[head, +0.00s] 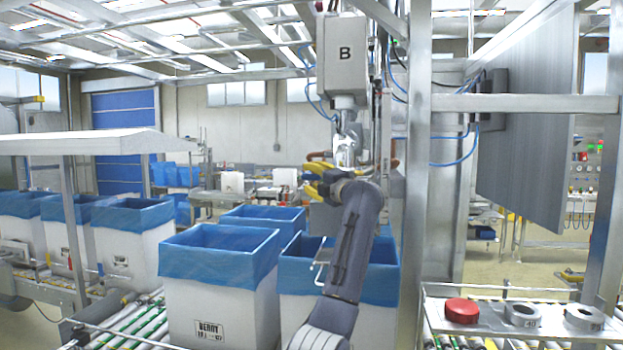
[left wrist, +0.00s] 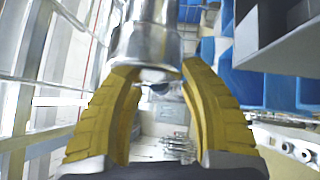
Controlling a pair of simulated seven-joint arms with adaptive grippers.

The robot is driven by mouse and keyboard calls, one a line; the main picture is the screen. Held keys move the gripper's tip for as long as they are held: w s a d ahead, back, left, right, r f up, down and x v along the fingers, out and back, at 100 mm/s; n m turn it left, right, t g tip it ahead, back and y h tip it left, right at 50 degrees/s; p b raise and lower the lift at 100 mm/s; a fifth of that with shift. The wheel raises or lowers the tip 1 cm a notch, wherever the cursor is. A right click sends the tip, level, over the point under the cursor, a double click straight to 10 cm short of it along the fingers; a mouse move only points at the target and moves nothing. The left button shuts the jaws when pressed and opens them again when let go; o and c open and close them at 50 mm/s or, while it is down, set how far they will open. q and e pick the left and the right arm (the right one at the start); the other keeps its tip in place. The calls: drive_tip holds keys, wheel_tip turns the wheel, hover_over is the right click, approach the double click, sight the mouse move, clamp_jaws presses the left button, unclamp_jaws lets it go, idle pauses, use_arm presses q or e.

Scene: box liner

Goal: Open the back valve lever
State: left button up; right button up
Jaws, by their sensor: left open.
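My left gripper (head: 316,180) has yellow fingers and is open, in the middle of the head view, just below and left of a silver metal fitting (head: 346,148). The fitting hangs under a grey box marked B (head: 345,62). In the left wrist view the open fingers (left wrist: 157,76) stand on either side of the lower end of a shiny metal cylinder (left wrist: 146,42). I cannot tell whether they touch it. I cannot clearly make out the back valve lever in either view. My right gripper is not in view.
White boxes with blue liners (head: 220,290) stand on roller conveyors below and left of my arm. A metal post (head: 415,180) rises close to its right. A tray (head: 520,320) with a red disc (head: 461,310) and grey rings lies at lower right.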

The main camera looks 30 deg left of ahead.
use_arm(q)
drive_tip(key=shift+a, duration=0.15)
drive_tip(key=shift+c, duration=0.4)
clamp_jaws()
